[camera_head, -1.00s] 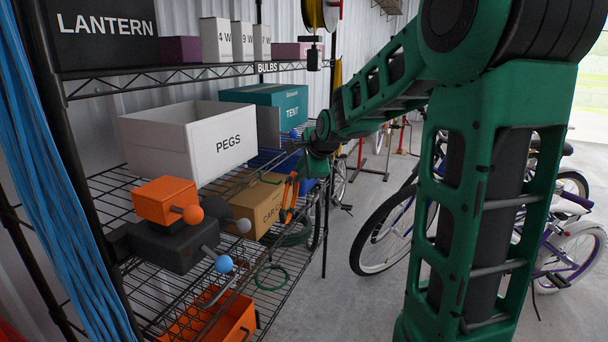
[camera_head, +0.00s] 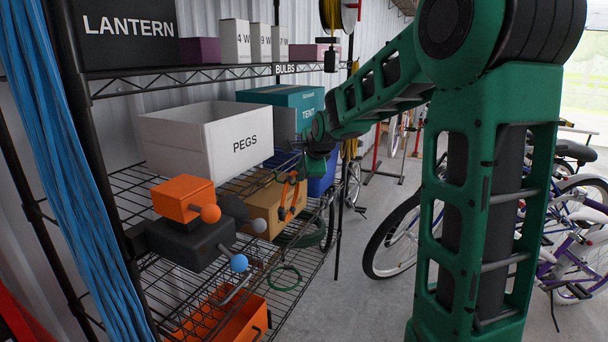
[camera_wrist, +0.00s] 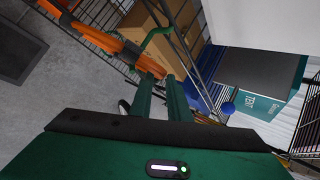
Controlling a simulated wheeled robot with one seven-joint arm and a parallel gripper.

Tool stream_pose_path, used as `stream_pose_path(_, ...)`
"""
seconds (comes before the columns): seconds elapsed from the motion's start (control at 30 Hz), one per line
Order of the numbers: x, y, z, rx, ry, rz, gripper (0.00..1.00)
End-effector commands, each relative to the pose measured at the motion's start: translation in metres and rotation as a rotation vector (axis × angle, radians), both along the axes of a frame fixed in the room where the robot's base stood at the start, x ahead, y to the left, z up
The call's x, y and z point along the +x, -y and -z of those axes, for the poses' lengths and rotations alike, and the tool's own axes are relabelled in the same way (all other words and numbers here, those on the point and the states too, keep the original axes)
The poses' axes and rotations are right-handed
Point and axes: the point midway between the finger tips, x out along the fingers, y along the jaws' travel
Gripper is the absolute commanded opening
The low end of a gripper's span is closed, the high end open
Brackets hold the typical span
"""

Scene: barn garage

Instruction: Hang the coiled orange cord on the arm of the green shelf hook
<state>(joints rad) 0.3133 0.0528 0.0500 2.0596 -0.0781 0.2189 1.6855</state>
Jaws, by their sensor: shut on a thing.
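The coiled orange cord (camera_head: 288,196) hangs below my gripper (camera_head: 303,172), in front of a cardboard box on the shelf's middle level. In the wrist view, the orange cord (camera_wrist: 88,32) runs from the upper left to the two green fingers of my gripper (camera_wrist: 160,88), which are close together on it. A curved green piece (camera_wrist: 155,36) beside the cord in the wrist view looks like the green hook. It crosses the cardboard box's edge there. I cannot tell whether cord and hook touch. The hook is not clear in the head view.
The wire shelf holds a white PEGS box (camera_head: 205,140), a TENT box (camera_head: 290,97) and a cardboard box (camera_head: 262,208). A dark block with an orange box (camera_head: 183,198) and ball-tipped rods juts out at the front. Bicycles (camera_head: 400,240) stand right; some floor between is clear.

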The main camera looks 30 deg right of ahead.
Motion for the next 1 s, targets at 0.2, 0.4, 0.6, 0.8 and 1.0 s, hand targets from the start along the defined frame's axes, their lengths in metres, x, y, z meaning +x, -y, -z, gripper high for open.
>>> stream_pose_path(0.2, 0.01, -0.007, 0.0, 0.001, 0.002, -0.001, 0.0)
stream_pose_path(0.4, 0.017, -0.011, 0.005, 0.001, 0.0, 0.001, 0.0)
stream_pose_path(0.6, 0.022, -0.014, 0.011, 0.001, 0.0, 0.001, 0.0)
stream_pose_path(0.8, 0.023, -0.015, 0.015, 0.0, 0.001, 0.001, 0.0)
stream_pose_path(1.0, 0.024, -0.015, 0.016, 0.001, 0.0, 0.001, 0.0)
